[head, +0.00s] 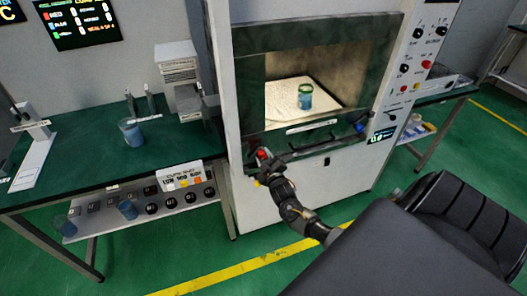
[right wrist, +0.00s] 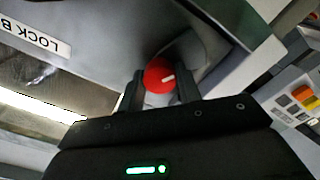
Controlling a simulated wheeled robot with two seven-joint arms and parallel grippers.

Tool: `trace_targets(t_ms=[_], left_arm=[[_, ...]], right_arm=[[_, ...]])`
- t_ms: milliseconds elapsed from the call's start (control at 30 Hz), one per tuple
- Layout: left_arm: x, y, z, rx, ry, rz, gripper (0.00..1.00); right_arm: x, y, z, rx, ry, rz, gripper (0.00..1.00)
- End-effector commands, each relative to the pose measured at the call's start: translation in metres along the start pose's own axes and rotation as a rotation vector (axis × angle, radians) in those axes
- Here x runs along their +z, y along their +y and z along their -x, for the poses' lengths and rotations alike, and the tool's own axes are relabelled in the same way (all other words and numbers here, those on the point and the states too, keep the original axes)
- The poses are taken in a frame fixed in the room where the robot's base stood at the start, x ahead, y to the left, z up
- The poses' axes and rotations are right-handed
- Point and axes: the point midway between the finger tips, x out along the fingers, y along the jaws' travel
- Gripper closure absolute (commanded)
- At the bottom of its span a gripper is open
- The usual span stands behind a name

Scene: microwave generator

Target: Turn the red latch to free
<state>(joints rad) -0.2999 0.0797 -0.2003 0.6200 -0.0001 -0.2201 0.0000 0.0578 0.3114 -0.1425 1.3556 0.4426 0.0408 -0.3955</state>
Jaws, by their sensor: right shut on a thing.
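The red latch (right wrist: 159,77) is a round red knob with a white mark on its face, on the grey front of the microwave generator. My right gripper (right wrist: 160,88) is shut on it, one finger on each side of the knob. In the head view the red latch (head: 262,155) shows at the lower left of the machine's door, with my right gripper (head: 262,166) at it. The far side of the knob is hidden in the wrist view. My left gripper is not in view.
A blue latch (head: 360,127) sits at the lower right of the door. A jar (head: 305,97) stands inside the chamber behind the window. A control panel (head: 413,60) is at the right. A green bench (head: 90,155) with a beaker (head: 131,132) stands left.

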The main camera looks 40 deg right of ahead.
Motion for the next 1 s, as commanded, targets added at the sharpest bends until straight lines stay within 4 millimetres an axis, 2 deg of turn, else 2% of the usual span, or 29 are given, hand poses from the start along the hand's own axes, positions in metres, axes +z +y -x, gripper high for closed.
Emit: trace_targets(t_ms=[600,633,767,1000], left_arm=[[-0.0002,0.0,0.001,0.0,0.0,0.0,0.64],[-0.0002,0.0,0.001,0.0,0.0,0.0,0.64],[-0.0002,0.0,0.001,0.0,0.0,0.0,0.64],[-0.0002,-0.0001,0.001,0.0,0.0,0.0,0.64]], right_arm=[[-0.0002,-0.0006,0.0001,-0.001,0.0,0.036,0.89],[-0.0002,-0.0006,0.0001,-0.001,0.0,0.036,0.62],[-0.0002,-0.0005,0.0001,-0.001,0.0,0.035,0.45],[0.0,-0.0003,0.0002,0.0,0.0,0.035,0.44]])
